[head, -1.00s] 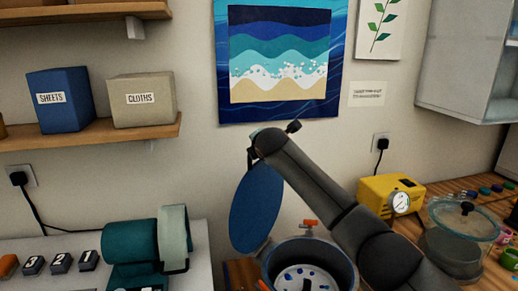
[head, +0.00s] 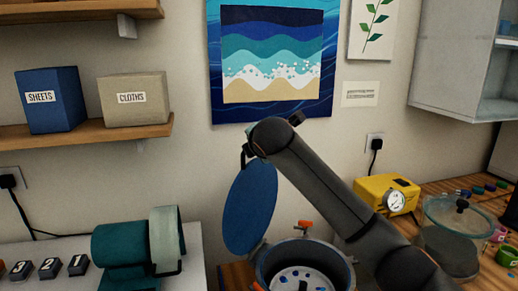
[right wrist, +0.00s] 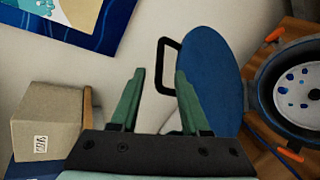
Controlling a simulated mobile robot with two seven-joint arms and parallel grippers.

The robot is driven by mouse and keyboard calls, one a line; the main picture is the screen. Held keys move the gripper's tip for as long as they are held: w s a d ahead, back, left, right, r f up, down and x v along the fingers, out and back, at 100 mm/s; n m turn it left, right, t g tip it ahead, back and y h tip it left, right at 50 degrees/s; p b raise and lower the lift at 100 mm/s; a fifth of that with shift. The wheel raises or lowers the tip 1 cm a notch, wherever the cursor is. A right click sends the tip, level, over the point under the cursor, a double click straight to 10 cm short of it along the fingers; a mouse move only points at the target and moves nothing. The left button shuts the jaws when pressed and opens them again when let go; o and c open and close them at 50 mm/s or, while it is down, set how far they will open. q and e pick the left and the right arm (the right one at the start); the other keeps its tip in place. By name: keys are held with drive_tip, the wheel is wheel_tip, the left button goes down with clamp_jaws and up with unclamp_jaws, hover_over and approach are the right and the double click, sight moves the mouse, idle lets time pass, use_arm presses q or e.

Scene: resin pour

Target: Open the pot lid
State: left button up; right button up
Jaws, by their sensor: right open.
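The pot (head: 304,262) stands at the bottom middle of the head view, with a grey-blue rim and a pale inside with blue spots. Its round blue lid (head: 250,207) stands steeply raised at the pot's back left, tilted up off the opening. In the right wrist view the pot (right wrist: 262,85) is at the right and the lid (right wrist: 208,70) is in the middle, with its black loop handle (right wrist: 160,65). My right gripper (right wrist: 160,72) is open, its green fingers near the handle and holding nothing. In the head view my right arm hides its fingers. My left gripper is out of view.
A yellow box with a gauge (head: 388,194) and a glass-lidded vessel (head: 455,225) stand right of the pot. A teal roll device (head: 125,250) stands at left. A shelf (head: 85,138) holds two boxes. The wall is close behind the lid.

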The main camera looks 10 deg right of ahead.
drive_tip(key=shift+b+v, duration=0.45)
drive_tip(key=shift+v, duration=2.05)
drive_tip(key=s+f+m+g+y, duration=0.15)
drive_tip(key=s+f+m, duration=0.4)
drive_tip(key=f, duration=0.95)
drive_tip(key=s+f+m+g+y, duration=0.1)
drive_tip(key=s+f+m+g, duration=0.2)
drive_tip(key=s+f, duration=0.8)
drive_tip(key=s+d+f+m+g+h, duration=0.1)
drive_tip(key=s+d+f+m+g, duration=0.2)
drive_tip(key=s+f, duration=0.45)
drive_tip(key=s+d+f+m+g, duration=0.1)
drive_tip(key=s+d+f+m, duration=0.35)
drive_tip(key=s, duration=0.55)
drive_tip(key=s+d+f+m+g+h, duration=0.1)
drive_tip(key=s+d+f+m, duration=0.3)
drive_tip(key=s, duration=0.5)
drive_tip(key=w+a+f+t+y, duration=0.1)
drive_tip(key=w+a+f+t, duration=0.1)
drive_tip(key=f, duration=0.4)
drive_tip(key=w+a+f+m+t+y, duration=0.1)
drive_tip(key=w+a+f+t, duration=0.2)
drive_tip(key=f, duration=0.3)
drive_tip(key=shift+a, duration=0.4)
drive_tip(key=shift+r+t, duration=0.1)
drive_tip(key=shift+t, duration=0.25)
